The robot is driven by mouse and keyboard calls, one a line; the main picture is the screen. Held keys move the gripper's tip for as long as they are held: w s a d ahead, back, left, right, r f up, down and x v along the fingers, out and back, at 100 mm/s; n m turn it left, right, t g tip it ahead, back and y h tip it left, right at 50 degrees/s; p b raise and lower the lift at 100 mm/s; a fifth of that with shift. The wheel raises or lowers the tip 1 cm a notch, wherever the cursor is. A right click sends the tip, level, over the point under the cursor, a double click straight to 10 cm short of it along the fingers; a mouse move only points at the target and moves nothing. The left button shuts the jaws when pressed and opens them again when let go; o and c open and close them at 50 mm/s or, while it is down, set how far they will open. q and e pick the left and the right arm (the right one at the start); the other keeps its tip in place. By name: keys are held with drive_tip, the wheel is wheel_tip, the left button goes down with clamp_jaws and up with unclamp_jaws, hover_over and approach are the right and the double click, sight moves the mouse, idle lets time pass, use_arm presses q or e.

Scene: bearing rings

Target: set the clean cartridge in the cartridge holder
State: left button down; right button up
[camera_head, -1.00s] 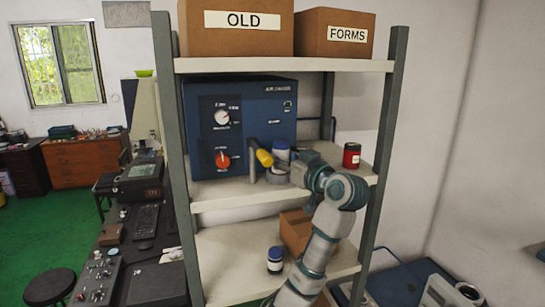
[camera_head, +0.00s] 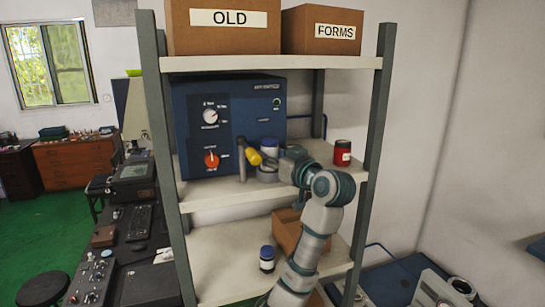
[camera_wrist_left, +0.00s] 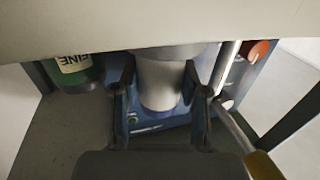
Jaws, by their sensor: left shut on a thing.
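A white cartridge with a blue cap (camera_head: 270,148) stands upright on the middle shelf in front of the blue machine. My left gripper (camera_head: 277,166) is shut around its side, coming from the right. The left wrist view, which is upside down, shows the white cartridge body (camera_wrist_left: 160,82) between both fingers of my left gripper (camera_wrist_left: 162,100). A grey round holder (camera_head: 267,175) is directly below the cartridge. Whether the cartridge is fully seated in it I cannot tell. My right gripper is not in view.
A yellow handle (camera_head: 253,156) stands close left of the cartridge. A red jar (camera_head: 342,152) is at the shelf's right. A green labelled container (camera_wrist_left: 78,70) shows in the wrist view. Below are another blue-capped cartridge (camera_head: 267,258) and a brown box (camera_head: 286,230).

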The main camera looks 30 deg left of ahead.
use_arm(q)
drive_tip(key=shift+s, duration=0.2)
drive_tip(key=shift+d+f+b, duration=0.1)
drive_tip(key=shift+f+b, duration=0.3)
drive_tip(key=shift+f, duration=0.1)
drive_tip(key=c, duration=0.9)
unclamp_jaws()
drive_tip(key=shift+v, duration=5.6)
drive_tip(key=shift+w, duration=0.1)
